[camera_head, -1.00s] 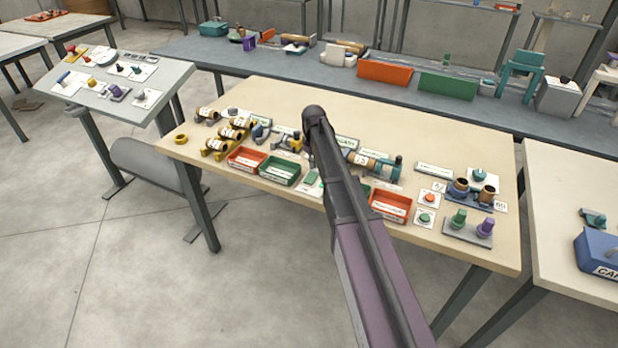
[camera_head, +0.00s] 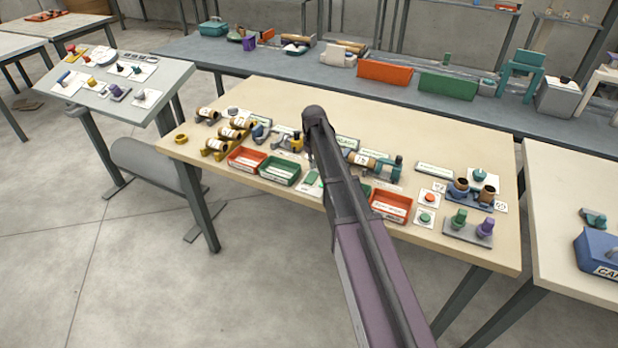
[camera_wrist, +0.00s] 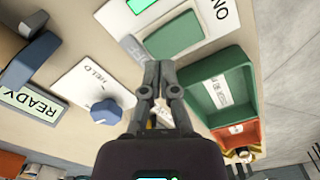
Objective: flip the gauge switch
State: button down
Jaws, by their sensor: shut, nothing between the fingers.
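The switch, a green block (camera_wrist: 173,35), sits on a white plate with OFF at its left end and ON at its far right in the wrist view. In the head view the switch (camera_head: 312,178) is a small green patch at the table's front edge, left of my arm. My gripper (camera_wrist: 158,68) is shut and empty. Its fingertips are just below the block's near edge in the wrist view, close to the OFF lettering. I cannot tell whether they touch it. In the head view my arm hides the fingertips.
A blue knob (camera_wrist: 106,111) on a HOLD plate is left of the fingers. A green tray (camera_wrist: 240,72) and an orange tray (camera_wrist: 240,132) lie to the right. A READY label (camera_wrist: 30,104) is at the left. An orange-red tray (camera_head: 390,206) stands right of my arm.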

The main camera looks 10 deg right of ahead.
aim_at(314, 175)
jog(key=shift+f+b, duration=1.4)
dwell(1.2)
jog(key=shift+r, duration=0.15)
jog(key=shift+r+p, duration=3.45)
jog(key=shift+p, duration=0.15)
jog(key=shift+s, duration=0.5)
jog(key=s+m, duration=0.4)
jog(key=s, duration=2.4)
jog(key=shift+s+a+m, duration=0.15)
jog(key=shift+a+m, duration=0.15)
jog(key=shift+m, duration=0.1)
